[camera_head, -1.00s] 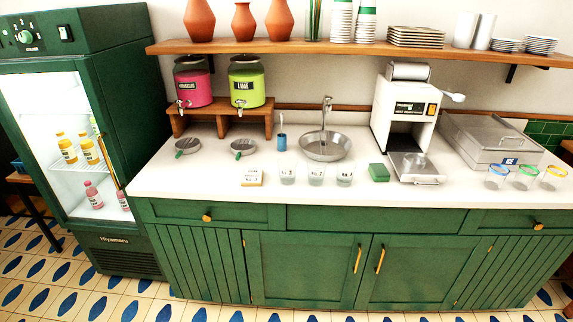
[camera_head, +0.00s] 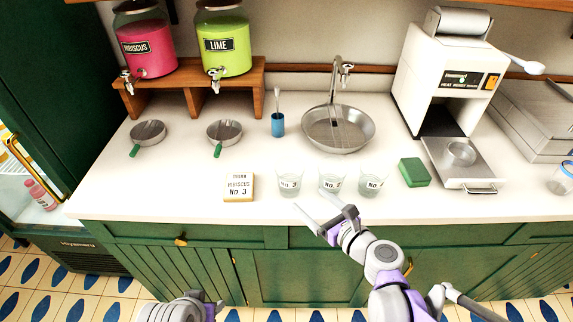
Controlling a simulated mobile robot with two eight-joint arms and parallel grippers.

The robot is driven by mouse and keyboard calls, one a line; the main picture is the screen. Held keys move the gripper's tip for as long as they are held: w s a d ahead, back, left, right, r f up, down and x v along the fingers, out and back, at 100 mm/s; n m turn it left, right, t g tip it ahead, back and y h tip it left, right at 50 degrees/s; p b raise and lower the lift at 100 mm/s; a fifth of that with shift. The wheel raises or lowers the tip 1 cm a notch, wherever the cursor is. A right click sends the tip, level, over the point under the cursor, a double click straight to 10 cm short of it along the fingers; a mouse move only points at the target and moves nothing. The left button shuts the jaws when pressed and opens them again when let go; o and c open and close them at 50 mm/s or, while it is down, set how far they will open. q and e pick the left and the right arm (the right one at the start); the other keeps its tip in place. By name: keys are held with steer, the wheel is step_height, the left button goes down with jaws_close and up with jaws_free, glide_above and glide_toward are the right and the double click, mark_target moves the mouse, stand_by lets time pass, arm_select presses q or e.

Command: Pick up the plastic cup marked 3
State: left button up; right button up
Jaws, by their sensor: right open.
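Three clear plastic cups stand in a row near the counter's front edge. The left one, the cup marked 3 (camera_head: 289,184), appears to read "No 3". The middle cup (camera_head: 331,180) seems to read "No 2"; the right cup (camera_head: 371,182) has a label too small to read surely. My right gripper (camera_head: 312,195) is open and empty, its pale fingers pointing up-left in front of the left and middle cups. Contact cannot be told. My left gripper (camera_head: 205,302) shows only partly at the bottom edge; its jaw state is unclear.
A card (camera_head: 239,187) reading "Hibiscus No 3" lies left of the cups. A green sponge (camera_head: 414,172) lies right of them. Behind are a sink (camera_head: 338,129), a blue holder (camera_head: 278,125) and two strainers with green handles (camera_head: 148,133). The left counter front is clear.

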mark_target(297, 189)
steer(key=x, duration=0.4)
steer(key=shift+a+r, duration=0.1)
steer(key=shift+a, duration=0.1)
steer(key=x, duration=0.6)
steer(key=shift+r, duration=0.2)
steer(key=c, duration=1)
